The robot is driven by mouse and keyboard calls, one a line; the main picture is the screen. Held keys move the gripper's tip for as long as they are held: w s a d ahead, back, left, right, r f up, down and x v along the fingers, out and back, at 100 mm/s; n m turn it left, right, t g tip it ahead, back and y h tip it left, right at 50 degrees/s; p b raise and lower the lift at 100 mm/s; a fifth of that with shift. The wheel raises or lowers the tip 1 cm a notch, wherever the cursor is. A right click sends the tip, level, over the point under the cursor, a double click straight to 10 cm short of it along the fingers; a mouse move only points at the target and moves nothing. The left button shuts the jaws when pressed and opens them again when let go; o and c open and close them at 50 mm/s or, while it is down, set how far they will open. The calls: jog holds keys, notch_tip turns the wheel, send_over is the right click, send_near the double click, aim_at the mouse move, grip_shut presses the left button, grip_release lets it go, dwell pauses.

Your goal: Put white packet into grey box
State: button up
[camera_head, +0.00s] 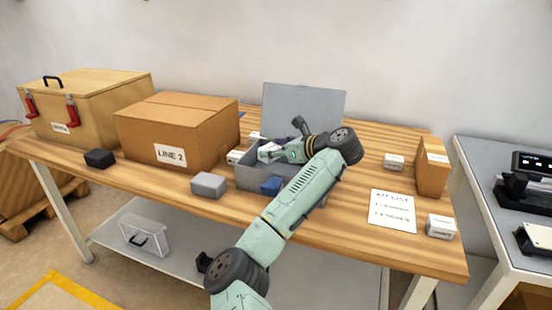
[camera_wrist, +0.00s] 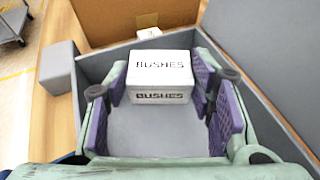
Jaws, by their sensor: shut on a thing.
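The white packet (camera_wrist: 160,72), printed BUSHES, is between the purple-padded fingers of my gripper (camera_wrist: 160,88) in the wrist view. My gripper is shut on its sides. The open grey box (camera_wrist: 160,135) surrounds the packet in that view, and its bare floor shows in front of the packet. I cannot tell if the packet touches the floor. In the head view, the grey box (camera_head: 248,181) stands mid-table with its lid raised behind. My gripper (camera_head: 270,150) reaches over it from the right, and the packet is hard to make out there.
A carton marked LINE 2 (camera_head: 165,130) stands left of the box. A small grey block (camera_head: 209,185) and a blue item (camera_head: 271,185) are near its front. Other white packets (camera_head: 394,161) (camera_head: 441,226), a paper list (camera_head: 392,210) and a brown box (camera_head: 431,168) are at right.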

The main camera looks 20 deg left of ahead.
aim_at(275, 159)
jog(key=shift+f, duration=1.55)
jog(key=shift+f+p, duration=0.3)
jog(key=shift+f, duration=0.1)
jog(key=shift+f, duration=0.2)
